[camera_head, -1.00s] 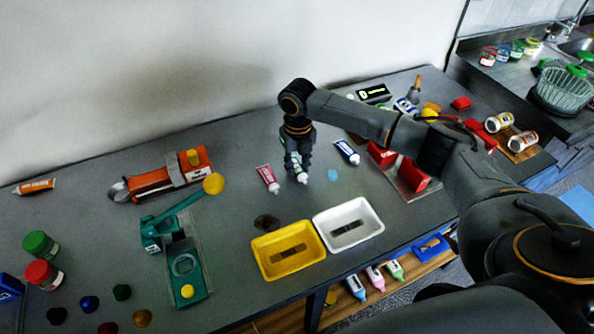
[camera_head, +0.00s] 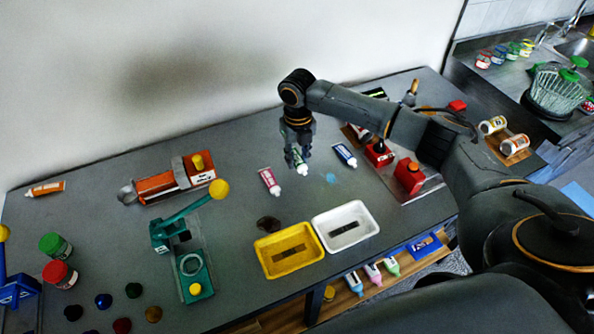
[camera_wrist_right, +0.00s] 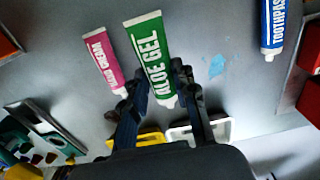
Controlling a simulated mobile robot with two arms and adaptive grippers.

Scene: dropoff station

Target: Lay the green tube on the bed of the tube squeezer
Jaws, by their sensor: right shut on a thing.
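The green tube (camera_wrist_right: 150,50), labelled "ALOE GEL", is held between the fingers of my right gripper (camera_wrist_right: 158,92), near its cap end. In the head view my right gripper (camera_head: 297,150) holds the green tube (camera_head: 300,163) above the table, with the white cap pointing down. Two devices stand to the left: an orange one with a yellow knob (camera_head: 168,183) and a teal one with a long lever and yellow ball (camera_head: 190,265). I cannot tell for certain which is the tube squeezer. My left gripper is out of view.
A pink tube (camera_head: 269,181) and a blue toothpaste tube (camera_head: 345,155) lie either side of my right gripper. Yellow (camera_head: 262,250) and white (camera_head: 372,222) trays stand in front. An orange tube (camera_head: 45,188) lies far left. Jars and several dark lumps lie front left.

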